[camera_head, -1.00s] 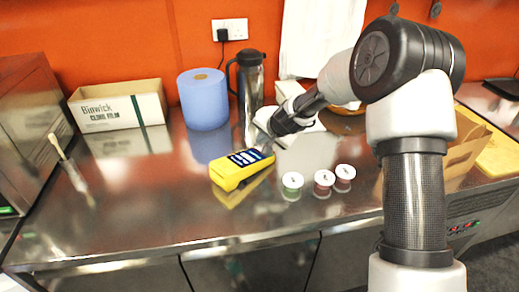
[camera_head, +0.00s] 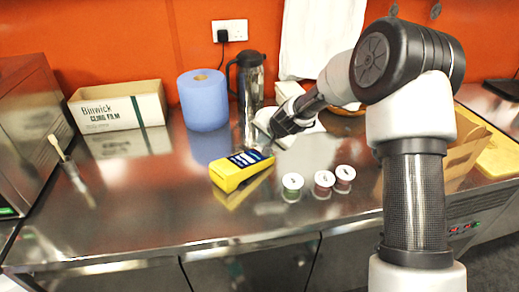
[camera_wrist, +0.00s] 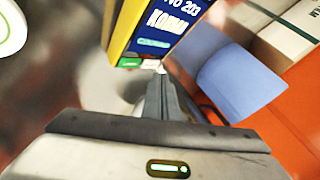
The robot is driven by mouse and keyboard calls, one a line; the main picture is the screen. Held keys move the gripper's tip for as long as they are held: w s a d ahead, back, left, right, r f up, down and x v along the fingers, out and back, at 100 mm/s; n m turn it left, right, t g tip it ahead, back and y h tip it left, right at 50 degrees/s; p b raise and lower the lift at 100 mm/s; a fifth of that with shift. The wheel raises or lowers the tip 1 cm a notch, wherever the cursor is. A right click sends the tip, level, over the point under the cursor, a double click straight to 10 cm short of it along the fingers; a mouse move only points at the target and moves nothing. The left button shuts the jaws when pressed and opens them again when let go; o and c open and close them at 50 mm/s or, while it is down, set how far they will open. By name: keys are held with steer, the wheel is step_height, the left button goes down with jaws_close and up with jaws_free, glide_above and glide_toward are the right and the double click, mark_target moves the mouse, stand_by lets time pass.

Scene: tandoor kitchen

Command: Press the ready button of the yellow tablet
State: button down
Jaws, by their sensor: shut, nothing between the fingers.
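The yellow tablet (camera_head: 238,180) stands tilted on the steel counter, its dark screen facing up. In the wrist view its screen (camera_wrist: 170,22) shows "NO 203" and "KORMA". A green button (camera_wrist: 129,62) and a paler button (camera_wrist: 151,64) sit at the screen's lower edge; their labels are too small to read. My gripper (camera_wrist: 161,73) is shut and empty, its fingertips close to the paler button. I cannot tell whether they touch it. In the head view my gripper (camera_head: 271,146) is at the tablet's upper right end.
Several small white-lidded jars (camera_head: 323,179) stand right of the tablet. A blue paper roll (camera_head: 203,99), a steel flask (camera_head: 249,85) and a cling film box (camera_head: 118,107) stand behind. The counter (camera_head: 140,205) is clear at front left.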

steer(key=shift+f, duration=0.1)
stand_by(0.6)
steer(key=shift+f+b, duration=0.35)
steer(key=shift+b, duration=0.2)
steer(key=shift+s+f+b, duration=0.1)
steer(key=shift+f+b, duration=0.3)
steer(key=shift+b, duration=0.05)
stand_by(0.4)
steer(key=shift+r, duration=0.1)
steer(key=shift+r+p, duration=0.55)
steer(key=shift+r, duration=0.15)
steer(key=shift+w+d+r+p, duration=0.2)
steer(key=shift+r+p, duration=0.7)
steer(key=shift+r, duration=0.35)
steer(key=shift+w+d+r+p, duration=0.1)
steer(key=shift+w+r+p, duration=0.05)
steer(key=shift+r+p, duration=0.95)
steer(key=shift+r, duration=0.15)
